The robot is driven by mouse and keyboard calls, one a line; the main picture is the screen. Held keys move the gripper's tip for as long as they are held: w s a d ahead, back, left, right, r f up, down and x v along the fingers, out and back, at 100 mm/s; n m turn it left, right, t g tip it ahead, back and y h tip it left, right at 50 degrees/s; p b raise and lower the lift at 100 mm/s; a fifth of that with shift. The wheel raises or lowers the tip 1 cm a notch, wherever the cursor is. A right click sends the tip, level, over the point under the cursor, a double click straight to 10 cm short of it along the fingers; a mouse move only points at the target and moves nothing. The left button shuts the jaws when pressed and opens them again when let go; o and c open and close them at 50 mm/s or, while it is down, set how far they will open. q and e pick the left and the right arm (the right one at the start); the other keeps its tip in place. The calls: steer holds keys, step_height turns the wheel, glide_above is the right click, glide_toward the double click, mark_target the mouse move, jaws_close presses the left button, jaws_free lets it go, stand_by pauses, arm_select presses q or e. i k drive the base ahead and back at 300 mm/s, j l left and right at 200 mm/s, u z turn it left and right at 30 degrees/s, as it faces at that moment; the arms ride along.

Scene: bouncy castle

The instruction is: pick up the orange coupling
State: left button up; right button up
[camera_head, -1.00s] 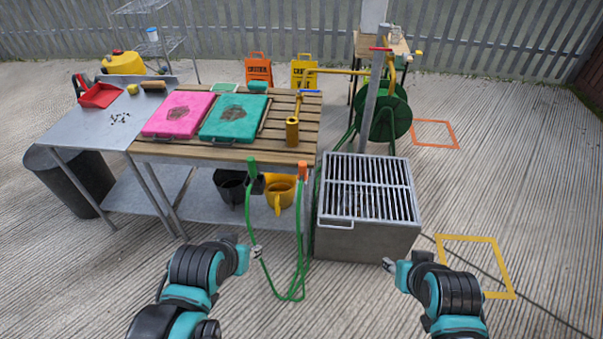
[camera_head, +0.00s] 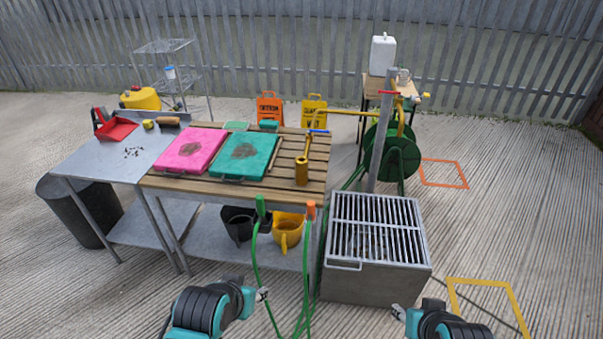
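The orange coupling (camera_head: 311,210) is a small orange piece at the end of a green hose, at the front right corner of the wooden slatted table. The hose (camera_head: 309,262) hangs down from it in a loop, and its other end has a green piece (camera_head: 261,206). My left gripper (camera_head: 263,295) is low in front of the table, below and left of the coupling, apart from it. My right gripper (camera_head: 398,312) is in front of the grated metal box, below and right of the coupling. Both grippers are small in view; neither visibly holds anything.
The slatted table (camera_head: 316,172) bears a pink pad (camera_head: 192,151), a teal pad (camera_head: 246,155) and a brass-coloured tool (camera_head: 302,170). A grated metal box (camera_head: 375,285) stands right of the hose. Buckets, including a yellow one (camera_head: 288,230), sit on the lower shelf. Ground at right is mostly clear.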

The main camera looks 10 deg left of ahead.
mark_target(310, 216)
steer(key=i+l, duration=0.15)
steer(key=i, duration=0.4)
steer(key=i+l, duration=0.15)
steer(key=i, duration=0.4)
steer(key=u, duration=0.05)
